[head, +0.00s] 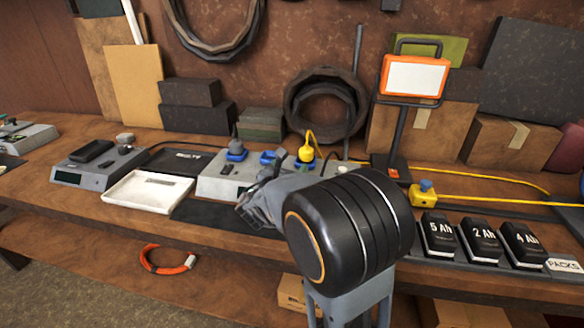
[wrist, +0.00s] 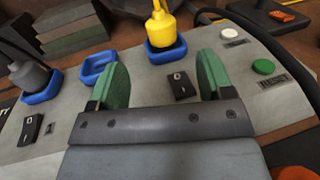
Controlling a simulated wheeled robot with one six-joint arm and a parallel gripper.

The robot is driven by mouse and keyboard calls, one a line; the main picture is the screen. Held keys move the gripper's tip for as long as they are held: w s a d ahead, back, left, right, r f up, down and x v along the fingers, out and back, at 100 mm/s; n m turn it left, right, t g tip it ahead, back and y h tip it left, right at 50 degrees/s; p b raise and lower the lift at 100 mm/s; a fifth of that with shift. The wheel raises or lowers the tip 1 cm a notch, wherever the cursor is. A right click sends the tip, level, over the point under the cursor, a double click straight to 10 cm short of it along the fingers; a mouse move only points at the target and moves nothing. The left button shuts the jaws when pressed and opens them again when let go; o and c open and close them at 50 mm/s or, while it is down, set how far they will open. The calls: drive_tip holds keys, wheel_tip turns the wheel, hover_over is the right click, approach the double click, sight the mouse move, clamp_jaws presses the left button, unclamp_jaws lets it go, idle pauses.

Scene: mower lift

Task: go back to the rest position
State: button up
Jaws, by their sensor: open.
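My gripper (wrist: 163,80) is open, with its two green-padded fingers apart and nothing between them in the wrist view. It is over the front part of a grey sloped panel (wrist: 130,60), which also shows in the head view (head: 210,187). The panel has blue sockets. A yellow plug (wrist: 160,28) stands in the right one and a grey plug (wrist: 30,76) in the left one. The middle blue socket (wrist: 97,66) looks empty. A black rocker switch (wrist: 181,86) is between the fingers' lines of reach. In the head view my arm hides most of my gripper.
A white tray (head: 147,190) and a grey scale-like device (head: 95,168) are left of the panel. Battery packs (head: 480,241), a yellow cable (head: 475,200) and an orange-framed screen (head: 413,77) are to the right. Cardboard boxes stand behind. Open space lies in front of the bench.

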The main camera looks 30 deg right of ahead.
idle(0.3)
drive_tip(key=shift+s+d+r+m, duration=0.1)
drive_tip(key=shift+s+r+m, duration=0.2)
drive_tip(key=shift+m, duration=0.1)
drive_tip(key=s+m+g+y+p, duration=0.1)
drive_tip(key=s+m+g+p, duration=0.1)
drive_tip(key=s+m, duration=0.2)
drive_tip(key=s+a+r+m+g+y+p, duration=0.1)
drive_tip(key=s+m+g+y+p, duration=0.1)
drive_tip(key=s+m, duration=0.1)
drive_tip(key=s+a+m+g+y+p, duration=0.1)
drive_tip(key=s+m+g+p, duration=0.1)
drive_tip(key=s+m, duration=0.2)
drive_tip(key=shift+s+a+r+m+g+y+p, duration=0.3)
drive_tip(key=shift+m+g+y+p, duration=0.1)
drive_tip(key=shift+m, duration=0.3)
drive_tip(key=s+a+r+m+y+p, duration=0.1)
drive_tip(key=s+a+m+y+p, duration=0.2)
drive_tip(key=a+m+y, duration=0.2)
drive_tip(key=s+a+r+m+y+p, duration=0.2)
drive_tip(key=a+m+y, duration=0.3)
drive_tip(key=a, duration=0.4)
drive_tip(key=shift+s+a+m+t+p, duration=0.2)
drive_tip(key=shift+s+m+t+p, duration=0.15)
drive_tip(key=shift+s+m, duration=0.35)
drive_tip(key=shift+d+r, duration=0.1)
